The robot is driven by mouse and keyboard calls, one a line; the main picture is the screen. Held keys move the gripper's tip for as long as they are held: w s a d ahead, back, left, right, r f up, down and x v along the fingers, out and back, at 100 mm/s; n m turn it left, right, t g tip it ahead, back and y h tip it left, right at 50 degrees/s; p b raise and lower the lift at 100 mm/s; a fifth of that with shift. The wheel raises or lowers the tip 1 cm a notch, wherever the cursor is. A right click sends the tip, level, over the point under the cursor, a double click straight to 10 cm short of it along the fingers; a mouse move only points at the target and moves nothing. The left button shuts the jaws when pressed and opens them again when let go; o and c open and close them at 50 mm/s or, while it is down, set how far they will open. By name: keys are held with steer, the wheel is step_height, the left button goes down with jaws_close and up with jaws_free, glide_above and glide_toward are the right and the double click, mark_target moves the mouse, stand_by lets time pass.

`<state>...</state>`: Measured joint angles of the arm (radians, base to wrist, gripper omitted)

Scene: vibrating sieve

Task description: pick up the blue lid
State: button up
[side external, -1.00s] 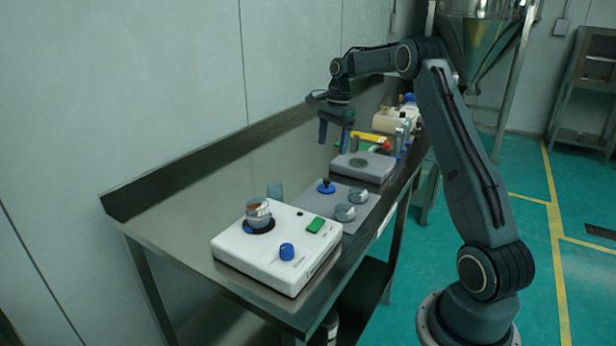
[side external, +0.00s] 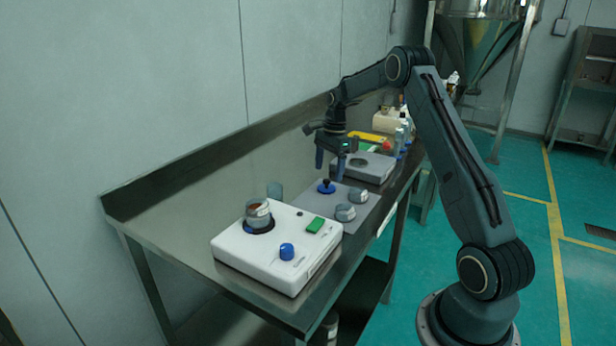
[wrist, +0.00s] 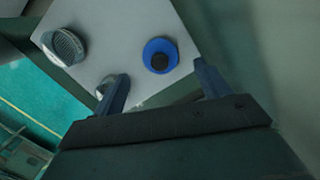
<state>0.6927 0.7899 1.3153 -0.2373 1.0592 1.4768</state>
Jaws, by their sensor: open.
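The blue lid (side external: 326,187) is a small blue disc with a dark knob, lying on a grey mat (side external: 308,200). In the wrist view the lid (wrist: 160,55) lies ahead of the fingertips, and the gap between the fingers lines up roughly with it. My gripper (side external: 328,172) is open and empty, with its fingers pointing down just above the lid. It also shows in the wrist view (wrist: 160,82), with one finger on each side of the gap. Nothing hides the lid in the wrist view.
Two round metal sieve pieces (side external: 345,212) (side external: 358,195) sit on the mat right of the lid. A grey scale (side external: 362,166) stands behind the mat.

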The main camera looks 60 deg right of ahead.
mark_target(327, 180)
steer(key=shift+w+a+f, duration=0.1)
steer(key=shift+a+f, duration=0.1)
steer(key=shift+f, duration=1)
steer(key=shift+w+a+f, duration=0.1)
steer(key=shift+a+f, duration=0.05)
steer(key=shift+f, duration=1)
steer(key=shift+c, duration=0.3)
steer(key=c, duration=1)
